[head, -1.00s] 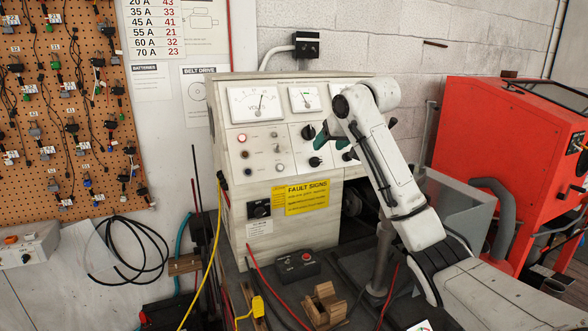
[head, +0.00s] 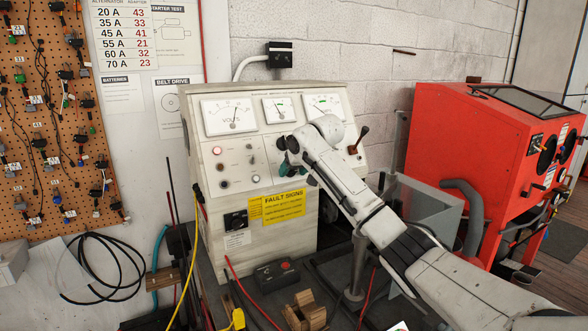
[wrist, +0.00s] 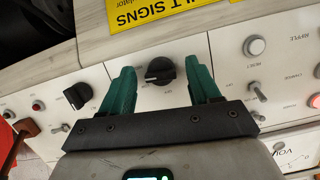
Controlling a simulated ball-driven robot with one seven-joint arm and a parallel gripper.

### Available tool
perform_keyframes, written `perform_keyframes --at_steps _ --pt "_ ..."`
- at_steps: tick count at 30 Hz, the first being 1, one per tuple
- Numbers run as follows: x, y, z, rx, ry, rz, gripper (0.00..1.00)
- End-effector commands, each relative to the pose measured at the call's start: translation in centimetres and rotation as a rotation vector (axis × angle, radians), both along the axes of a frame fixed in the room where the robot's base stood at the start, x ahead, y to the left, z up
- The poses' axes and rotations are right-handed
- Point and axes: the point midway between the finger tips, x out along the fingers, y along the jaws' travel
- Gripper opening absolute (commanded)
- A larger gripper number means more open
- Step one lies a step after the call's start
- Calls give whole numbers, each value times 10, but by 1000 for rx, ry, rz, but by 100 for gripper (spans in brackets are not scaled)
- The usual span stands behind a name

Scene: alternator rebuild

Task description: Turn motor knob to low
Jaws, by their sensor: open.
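The test bench panel (head: 232,150) stands against the wall. In the wrist view, a round black knob (wrist: 160,70) with a pale pointer mark lies between the green fingers of my gripper (wrist: 164,88). The fingers are apart, one on each side, with gaps visible. A second black knob (wrist: 77,96) is to the left, outside the fingers. The labels beside the knobs are too small to read, so I cannot tell which is the motor knob. In the head view my gripper (head: 287,164) is at the panel's middle, and my arm hides part of the controls.
The panel carries gauges (head: 229,115), small switches and a yellow fault signs label (head: 283,206). A lever (head: 359,140) rises at its right. A black box with a red button (head: 277,273) sits on the bench below. A red cabinet (head: 455,150) stands right.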

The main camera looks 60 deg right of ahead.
Motion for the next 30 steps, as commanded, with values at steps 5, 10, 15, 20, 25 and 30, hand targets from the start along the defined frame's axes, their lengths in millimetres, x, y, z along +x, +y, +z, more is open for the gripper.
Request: perform_keyframes --at_steps 5,10,15,20,25,30 --pt "1 0 -1 -1 -1 1 62" --pt "1 0 -1 -1 -1 1 54" --pt "1 0 -1 -1 -1 1 38" --pt "1 0 0 -1 -1 1 22" --pt "1 0 0 -1 -1 1 6" --pt "1 0 0 -6 4 6 6"
